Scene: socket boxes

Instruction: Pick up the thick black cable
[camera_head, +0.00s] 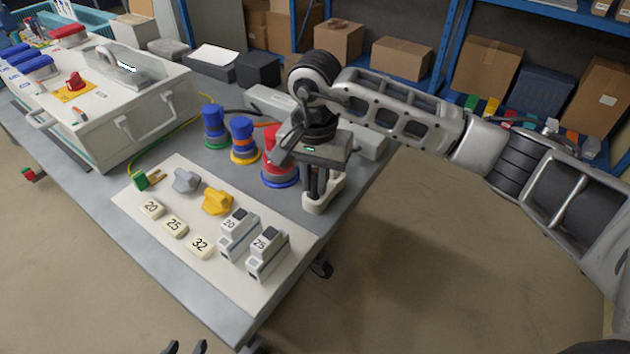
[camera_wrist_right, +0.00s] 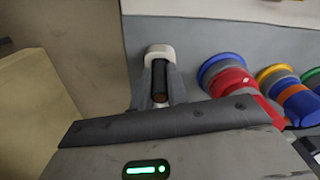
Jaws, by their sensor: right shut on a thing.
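The thick black cable (camera_wrist_right: 160,80) shows in the right wrist view as a short black cylinder with a brownish end, upright between my fingers. Its far end meets a white holder (camera_wrist_right: 160,52) near the table edge. The holder also shows in the head view (camera_head: 322,200). My right gripper (camera_head: 318,188) points down and is shut on the cable. In the head view the fingers largely hide the cable. My left gripper (camera_head: 186,347) shows only its dark fingertips at the bottom edge, apart with nothing seen between them.
Red, orange-blue and green-blue plugs (camera_head: 241,135) stand on the table left of my right gripper. A white board (camera_head: 215,265) carries numbered labels, knobs and two breakers. A large socket box (camera_head: 130,110) stands at the left. Floor lies beyond the table edge.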

